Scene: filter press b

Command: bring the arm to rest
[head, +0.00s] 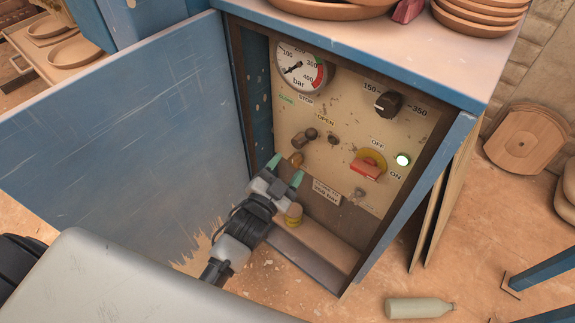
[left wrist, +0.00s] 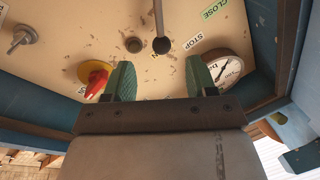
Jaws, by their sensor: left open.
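My left gripper (head: 286,170) is open in the head view, its green-tipped fingers pointing up toward the lower left of the control panel (head: 345,125). Nothing shows between the fingers. In the left wrist view the open fingers (left wrist: 160,80) stand apart, with the dark ball-ended lever (left wrist: 161,45) ahead of them. The lever's dark knob (head: 311,134) sits near the STOP and OPEN labels. Whether the fingers touch the panel, I cannot tell. My right gripper is in neither view.
A pressure gauge (head: 302,67), black dial (head: 387,103), red switch (head: 366,170) and lit lamp (head: 403,159) are on the panel. The blue cabinet door (head: 125,130) stands open at the left. Plates (head: 480,18) sit on top. A bottle (head: 420,308) lies on the floor.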

